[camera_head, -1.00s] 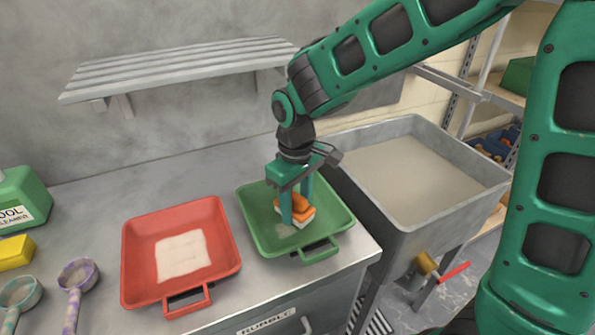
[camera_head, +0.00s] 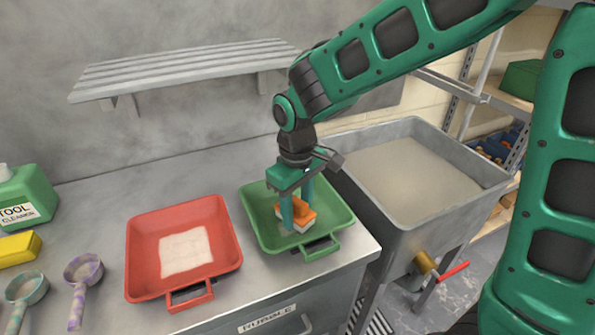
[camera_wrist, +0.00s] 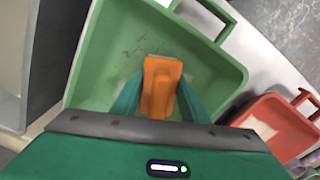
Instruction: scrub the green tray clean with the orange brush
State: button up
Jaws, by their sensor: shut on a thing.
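The green tray (camera_head: 258,222) stands on the steel counter, and it also shows in the wrist view (camera_wrist: 215,65). My gripper (camera_head: 296,214) is over the tray, shut on the orange brush (camera_head: 305,214). In the wrist view the orange brush (camera_wrist: 160,82) sits between the two fingers. Its pale bristles point down and appear to be at the tray floor; exact contact is hard to tell. Brownish specks of residue (camera_wrist: 133,50) show on the tray floor in the wrist view. The floor under the brush is hidden.
A red tray (camera_head: 215,262) with a pale patch stands to the left. Two scoops (camera_head: 82,270), a yellow sponge (camera_head: 20,248) and a green cleaner bottle (camera_head: 28,195) are farther left. A grey tub (camera_head: 400,215) is at the right. A slatted shelf (camera_head: 185,70) hangs behind.

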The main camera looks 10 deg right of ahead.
jog(key=d, duration=0.2)
jog(key=shift+w+d+f, duration=0.15)
jog(key=shift+w+d, duration=0.15)
jog(key=shift+w, duration=0.1)
notch_tip(320, 180, up, 2)
jog(key=shift+s+r, duration=0.1)
jog(key=shift+r, duration=0.15)
jog(key=shift+a+r, duration=0.15)
jog(key=shift+r, duration=2.55)
